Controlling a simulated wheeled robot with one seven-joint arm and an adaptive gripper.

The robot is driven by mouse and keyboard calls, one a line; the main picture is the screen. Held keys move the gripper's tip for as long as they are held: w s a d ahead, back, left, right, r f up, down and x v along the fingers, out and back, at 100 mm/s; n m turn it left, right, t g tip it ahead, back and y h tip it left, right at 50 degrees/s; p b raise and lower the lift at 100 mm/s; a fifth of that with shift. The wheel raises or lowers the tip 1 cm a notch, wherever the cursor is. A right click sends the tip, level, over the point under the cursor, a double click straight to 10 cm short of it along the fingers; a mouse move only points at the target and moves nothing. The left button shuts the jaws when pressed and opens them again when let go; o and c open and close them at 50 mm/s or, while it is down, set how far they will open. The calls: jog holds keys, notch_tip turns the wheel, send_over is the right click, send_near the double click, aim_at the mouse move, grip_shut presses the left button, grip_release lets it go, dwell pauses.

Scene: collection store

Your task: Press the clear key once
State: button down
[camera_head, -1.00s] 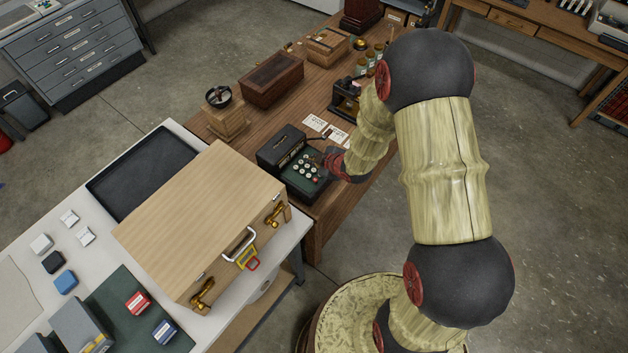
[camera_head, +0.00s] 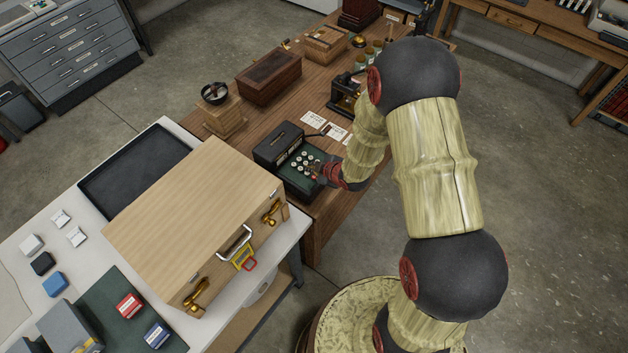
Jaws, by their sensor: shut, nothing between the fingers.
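A small black adding machine (camera_head: 276,143) with a green key deck and several round pale keys (camera_head: 301,160) stands near the front of the wooden table. A reddish key shows at the right of the deck, by my gripper. The key labels are too small to read, so I cannot tell which is the clear key. My gripper (camera_head: 319,172) is shut and empty, at the right edge of the key deck. I cannot tell whether its tips touch a key; the wrist hides part of that side.
A wooden case (camera_head: 195,225) with brass clasps lies on the white table (camera_head: 100,205) at the left. Paper cards (camera_head: 325,125), a dark wooden box (camera_head: 268,79) and a coffee grinder (camera_head: 221,110) stand behind the machine. Open floor (camera_head: 535,215) is at the right.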

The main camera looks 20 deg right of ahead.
aim_at(308, 173)
jog(key=shift+f+b, duration=0.8)
jog(key=shift+f, duration=0.4)
jog(key=shift+f, duration=0.15)
dwell(0.4)
jog(key=shift+f+b, duration=0.3)
jog(key=shift+b, duration=0.25)
jog(key=shift+f+b, duration=0.45)
jog(key=shift+f, duration=0.05)
dwell(0.5)
jog(key=shift+r, duration=0.1)
jog(key=shift+r+p, duration=0.55)
jog(key=shift+r, duration=0.3)
jog(key=shift+r+p, duration=1.75)
jog(key=shift+r, duration=0.8)
